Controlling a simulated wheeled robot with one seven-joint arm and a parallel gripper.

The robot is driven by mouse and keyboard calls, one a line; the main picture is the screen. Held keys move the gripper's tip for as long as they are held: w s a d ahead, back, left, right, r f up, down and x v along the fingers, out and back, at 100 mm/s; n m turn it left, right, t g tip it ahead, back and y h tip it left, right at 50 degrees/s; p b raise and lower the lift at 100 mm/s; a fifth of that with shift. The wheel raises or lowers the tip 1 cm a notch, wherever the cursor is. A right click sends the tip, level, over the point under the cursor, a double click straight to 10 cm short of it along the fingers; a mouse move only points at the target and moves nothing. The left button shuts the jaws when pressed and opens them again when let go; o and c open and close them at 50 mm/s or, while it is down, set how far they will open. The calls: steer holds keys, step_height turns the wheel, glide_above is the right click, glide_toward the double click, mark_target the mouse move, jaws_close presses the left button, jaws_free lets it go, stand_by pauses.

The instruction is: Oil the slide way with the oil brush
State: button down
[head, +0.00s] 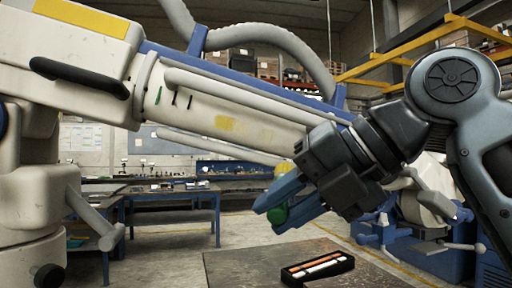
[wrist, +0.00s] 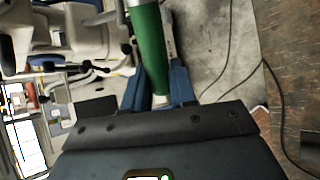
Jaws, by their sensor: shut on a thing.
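My gripper (head: 268,214) has blue fingers and is shut on a green handle (head: 278,215), which appears to be the oil brush. In the wrist view the green handle (wrist: 151,50) lies between the blue fingers, with a pale metallic collar at the top edge. The bristles are not clearly visible. A large cream arm (head: 220,105) crosses the head view, with a smooth pale cylinder, thin side rods (head: 215,145) and a blue rail along its top. I cannot tell which part is the slide way. My gripper is in front of and below the cylinder's right end.
A black tray (head: 318,270) with orange and white sticks lies on a dark tabletop (head: 235,265) below my gripper. Blue workbenches (head: 170,195) stand behind. A grey hose (head: 265,40) runs above the cream arm. Cables (wrist: 232,50) lie on the floor.

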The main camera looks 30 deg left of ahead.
mark_target(277, 175)
steer(key=shift+w+a+r+p, duration=0.6)
steer(key=shift+w+r+p, duration=0.15)
steer(key=shift+w+r, duration=0.15)
steer(key=shift+w+a+r+p, duration=0.6)
steer(key=shift+w+r+p, duration=0.15)
steer(key=shift+w+r, duration=0.1)
steer(key=shift+w+a+r+p, duration=0.5)
steer(key=shift+w+a+r, duration=0.05)
steer(key=shift+w, duration=0.2)
steer(key=shift+w+a+r+p, duration=0.4)
steer(key=shift+w+r+p, duration=0.05)
steer(key=shift+p, duration=0.05)
steer(key=shift+s, duration=0.1)
steer(key=s+a+r+p, duration=0.1)
steer(key=s+a+r, duration=0.1)
steer(key=s+a, duration=0.4)
steer(key=shift+s+a+r, duration=0.15)
steer(key=shift+s, duration=0.4)
stand_by(0.3)
